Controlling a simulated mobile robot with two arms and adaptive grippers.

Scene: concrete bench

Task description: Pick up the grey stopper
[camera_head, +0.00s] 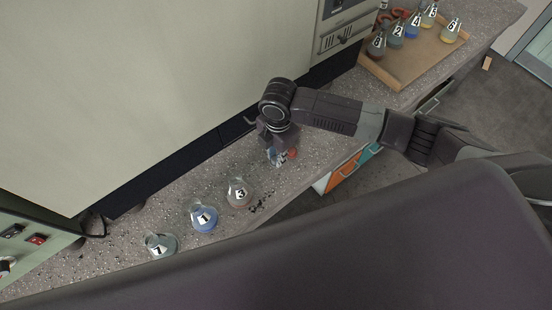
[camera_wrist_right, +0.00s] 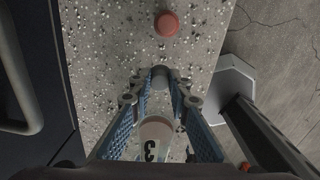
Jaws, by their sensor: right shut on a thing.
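The grey stopper (camera_wrist_right: 160,76) shows in the right wrist view between the two fingertips of my right gripper (camera_wrist_right: 160,90). The blue-padded fingers are closed on it. In the head view my right gripper (camera_head: 280,156) points down over the bench, to the right of the flask marked 3 (camera_head: 239,194), and its wrist hides much of the fingers. The stopper is too small to make out in the head view. My left gripper is not in view.
A red stopper (camera_wrist_right: 167,24) lies on the bench just beyond my right fingertips. Flasks marked 1 (camera_head: 204,219) and 7 (camera_head: 160,246) stand to the left. A wooden tray (camera_head: 408,78) with several flasks is at the back right. A large pale cabinet (camera_head: 130,90) borders the bench.

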